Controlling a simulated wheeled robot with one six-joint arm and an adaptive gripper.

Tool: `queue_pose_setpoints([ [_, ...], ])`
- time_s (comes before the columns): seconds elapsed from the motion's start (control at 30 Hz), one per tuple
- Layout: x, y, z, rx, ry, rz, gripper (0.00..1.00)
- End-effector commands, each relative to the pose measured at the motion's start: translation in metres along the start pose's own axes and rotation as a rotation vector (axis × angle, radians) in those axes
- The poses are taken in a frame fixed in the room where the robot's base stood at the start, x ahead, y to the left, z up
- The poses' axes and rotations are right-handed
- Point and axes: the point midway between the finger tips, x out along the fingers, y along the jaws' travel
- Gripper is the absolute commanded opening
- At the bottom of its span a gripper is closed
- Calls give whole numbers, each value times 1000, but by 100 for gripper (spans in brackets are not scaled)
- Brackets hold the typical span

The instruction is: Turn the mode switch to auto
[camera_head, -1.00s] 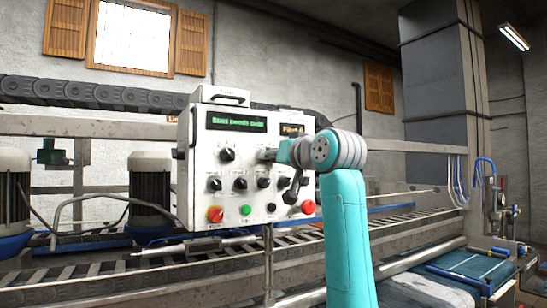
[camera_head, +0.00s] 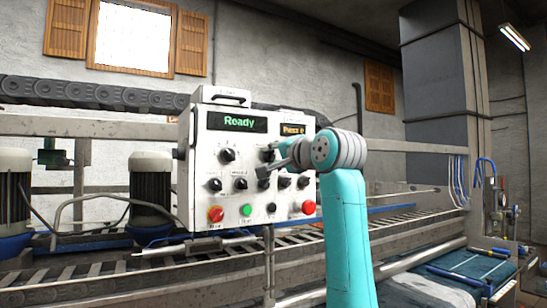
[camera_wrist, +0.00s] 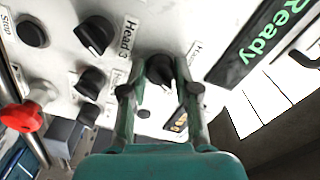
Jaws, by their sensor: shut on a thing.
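The mode switch, a black rotary knob (camera_wrist: 160,70), sits between my two fingers in the wrist view. My gripper (camera_wrist: 160,88) is shut on this knob, one finger on each side. In the head view my gripper (camera_head: 267,162) reaches the upper right of the white control panel (camera_head: 188,110) and hides part of the knob (camera_head: 267,154). The panel's display (camera_head: 236,122) reads "Ready" in green. The label beside the gripped knob is partly hidden, so I cannot read its setting.
Several other black knobs stand close by, including one (camera_wrist: 95,35) by the "Head 3" label. A red button (camera_head: 216,214), a green button (camera_head: 246,210) and a red knob (camera_head: 308,207) line the panel's bottom. A roller conveyor (camera_head: 200,262) runs below.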

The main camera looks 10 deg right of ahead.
Motion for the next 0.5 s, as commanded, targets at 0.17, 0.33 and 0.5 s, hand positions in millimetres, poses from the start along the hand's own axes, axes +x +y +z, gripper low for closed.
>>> queue_pose_setpoints([
  [0.17, 0, 0, 0, 120, 0, 2, 0],
  [0.33, 0, 0, 0, 203, 0, 2, 0],
  [0.5, 0, 0, 0, 250, 0, 2, 0],
])
